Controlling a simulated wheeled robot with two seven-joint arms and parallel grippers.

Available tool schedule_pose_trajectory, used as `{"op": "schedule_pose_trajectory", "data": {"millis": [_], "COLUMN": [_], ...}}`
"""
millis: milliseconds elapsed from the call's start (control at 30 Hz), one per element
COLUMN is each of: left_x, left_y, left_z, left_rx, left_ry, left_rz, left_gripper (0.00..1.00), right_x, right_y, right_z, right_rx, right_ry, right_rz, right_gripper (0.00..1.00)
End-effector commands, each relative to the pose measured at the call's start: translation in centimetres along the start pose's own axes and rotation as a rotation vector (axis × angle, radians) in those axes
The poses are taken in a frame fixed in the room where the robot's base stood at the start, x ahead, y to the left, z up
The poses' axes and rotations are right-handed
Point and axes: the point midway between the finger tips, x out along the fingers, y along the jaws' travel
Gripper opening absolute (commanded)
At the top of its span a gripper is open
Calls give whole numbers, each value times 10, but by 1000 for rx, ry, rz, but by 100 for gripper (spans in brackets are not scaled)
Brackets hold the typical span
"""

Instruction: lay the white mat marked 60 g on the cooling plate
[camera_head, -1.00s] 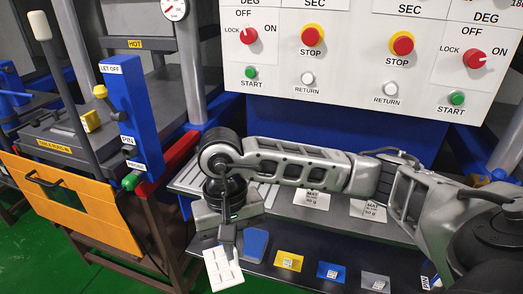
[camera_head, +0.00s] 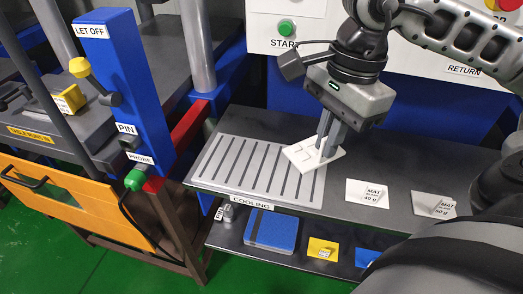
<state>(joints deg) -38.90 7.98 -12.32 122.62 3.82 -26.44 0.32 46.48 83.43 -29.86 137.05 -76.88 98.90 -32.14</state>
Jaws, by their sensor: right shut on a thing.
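A white mat (camera_head: 302,159) with small raised squares is in my right gripper (camera_head: 327,151), whose fingers close on its right part. I cannot read a weight on it. The cooling plate (camera_head: 232,176) is a pale grey slotted panel on the dark shelf, with a COOLING label on the front edge. The mat is over the plate's right end, slightly turned, with its right part beyond the plate's edge. I cannot tell whether it touches the plate. My left gripper is not in view.
White MAT cards (camera_head: 367,193) (camera_head: 433,205) lie right of the plate; their figures are small. A lower shelf holds a blue pad (camera_head: 272,229), a yellow card (camera_head: 322,249) and another blue card (camera_head: 367,257). A blue LET OFF post (camera_head: 118,80) and red bar (camera_head: 184,140) stand left.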

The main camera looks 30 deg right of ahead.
Motion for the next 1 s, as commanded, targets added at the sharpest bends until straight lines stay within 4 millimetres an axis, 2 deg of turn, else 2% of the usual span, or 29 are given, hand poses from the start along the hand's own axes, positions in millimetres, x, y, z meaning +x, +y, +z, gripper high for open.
{"op": "schedule_pose_trajectory", "data": {"millis": [233,433,767,900,1000], "left_x": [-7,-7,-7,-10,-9], "left_y": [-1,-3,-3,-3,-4], "left_z": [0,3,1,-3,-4], "left_rx": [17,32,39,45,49], "left_ry": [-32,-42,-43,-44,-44], "left_rz": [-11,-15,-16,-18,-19], "left_gripper": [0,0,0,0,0], "right_x": [26,64,94,115,122], "right_y": [-61,-93,-116,-115,-115], "right_z": [15,18,20,17,16], "right_rx": [-3,-2,-3,-3,-4], "right_ry": [-6,-2,0,1,1], "right_rz": [4,5,4,5,2], "right_gripper": [0,0,0,0,0]}}
